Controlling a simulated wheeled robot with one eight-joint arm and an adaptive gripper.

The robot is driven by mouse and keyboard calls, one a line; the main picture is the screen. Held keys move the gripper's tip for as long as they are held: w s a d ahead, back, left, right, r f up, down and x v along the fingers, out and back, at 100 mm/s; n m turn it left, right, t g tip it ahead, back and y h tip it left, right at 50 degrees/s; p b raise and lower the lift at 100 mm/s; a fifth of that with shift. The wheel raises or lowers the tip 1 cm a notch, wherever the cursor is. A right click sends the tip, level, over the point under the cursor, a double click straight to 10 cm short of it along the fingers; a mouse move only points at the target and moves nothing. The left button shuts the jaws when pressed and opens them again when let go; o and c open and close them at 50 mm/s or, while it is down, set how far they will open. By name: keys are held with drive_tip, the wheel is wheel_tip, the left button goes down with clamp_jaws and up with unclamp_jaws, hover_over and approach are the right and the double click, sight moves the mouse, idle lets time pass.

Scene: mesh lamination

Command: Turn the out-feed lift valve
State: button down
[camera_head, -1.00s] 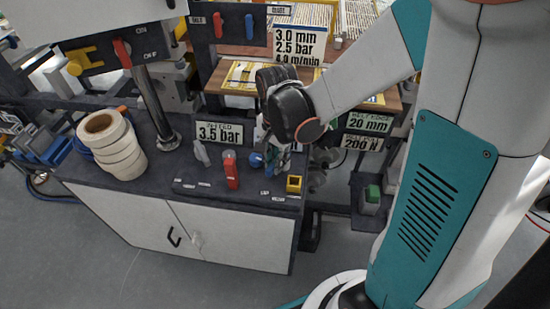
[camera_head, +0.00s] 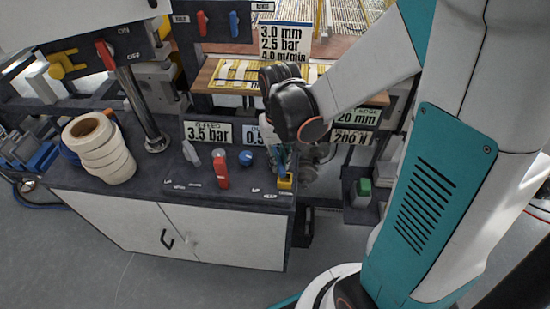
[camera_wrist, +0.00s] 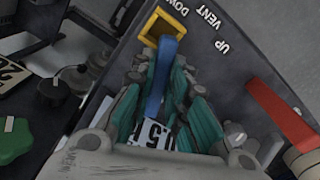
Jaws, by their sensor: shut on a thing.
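The out-feed lift valve shows as a blue lever (camera_wrist: 158,75) rising from a yellow square collar (camera_wrist: 149,27) in the wrist view. In the head view the yellow collar (camera_head: 286,183) is at the bench's front right corner, and the lever is mostly covered by my gripper (camera_head: 284,158). My gripper (camera_wrist: 164,82) comes from above, with its teal fingers on both sides of the blue lever, shut on it. The labels DOWN, VENT and UP (camera_wrist: 222,46) lie on the dark panel beside the collar.
A stack of tape rolls (camera_head: 98,148) is farther left. A green knob (camera_wrist: 12,140) shows in the wrist view.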

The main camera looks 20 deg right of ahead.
drive_tip(key=shift+d+n, duration=0.25)
drive_tip(key=shift+n, duration=0.5)
drive_tip(key=shift+d+n, duration=0.25)
drive_tip(key=shift+n, duration=0.5)
drive_tip(key=c, duration=1.6)
unclamp_jaws()
drive_tip(key=shift+o, duration=0.2)
wheel_tip(320, 180, up, 12)
drive_tip(key=shift+s+r, duration=0.1)
drive_tip(key=shift+s, duration=0.05)
